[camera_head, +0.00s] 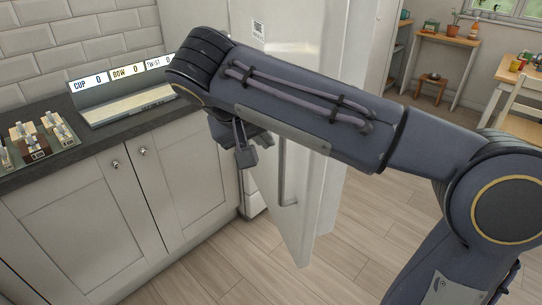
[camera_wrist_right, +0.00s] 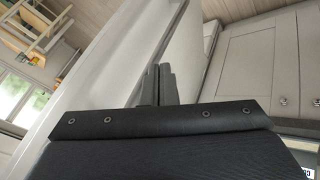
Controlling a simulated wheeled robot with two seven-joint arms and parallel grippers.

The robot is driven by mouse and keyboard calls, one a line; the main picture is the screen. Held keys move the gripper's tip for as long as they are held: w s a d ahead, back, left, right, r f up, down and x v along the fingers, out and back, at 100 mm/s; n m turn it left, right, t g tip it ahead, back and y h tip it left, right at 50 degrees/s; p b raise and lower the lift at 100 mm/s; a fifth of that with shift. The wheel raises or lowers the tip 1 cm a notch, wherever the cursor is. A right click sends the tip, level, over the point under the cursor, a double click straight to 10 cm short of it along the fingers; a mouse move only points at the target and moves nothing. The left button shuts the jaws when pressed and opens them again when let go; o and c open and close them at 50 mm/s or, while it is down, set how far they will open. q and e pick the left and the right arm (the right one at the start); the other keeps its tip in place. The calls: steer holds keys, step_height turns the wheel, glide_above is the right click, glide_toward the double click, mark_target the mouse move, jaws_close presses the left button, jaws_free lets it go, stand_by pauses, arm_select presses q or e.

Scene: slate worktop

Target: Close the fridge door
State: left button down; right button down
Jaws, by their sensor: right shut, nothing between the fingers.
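The white fridge door (camera_head: 312,190) stands open in the head view, jutting out toward me from the fridge. Its long vertical handle (camera_head: 284,175) shows below my right arm. My right arm crosses in front of the door and hides much of its middle. My right gripper (camera_head: 246,157) is shut and empty, pointing down to the left of the handle. In the right wrist view, the shut fingers (camera_wrist_right: 157,86) are close to the pale door (camera_wrist_right: 105,62); I cannot tell whether they touch it. My left gripper is not in view.
Grey cabinets (camera_head: 110,195) with a dark worktop (camera_head: 95,135) stand left of the fridge. Wooden floor (camera_head: 375,235) lies clear at right; a table and chair (camera_head: 515,95) are far off.

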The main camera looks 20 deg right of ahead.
mark_target(281, 156)
steer(key=b+x, duration=0.1)
steer(key=x, duration=0.9)
steer(key=shift+d+b, duration=0.1)
steer(key=shift+b, duration=0.2)
steer(key=shift+s+d+r, duration=0.1)
steer(key=shift+s+d, duration=0.1)
steer(key=shift+d, duration=1.7)
steer(key=shift+d, duration=0.1)
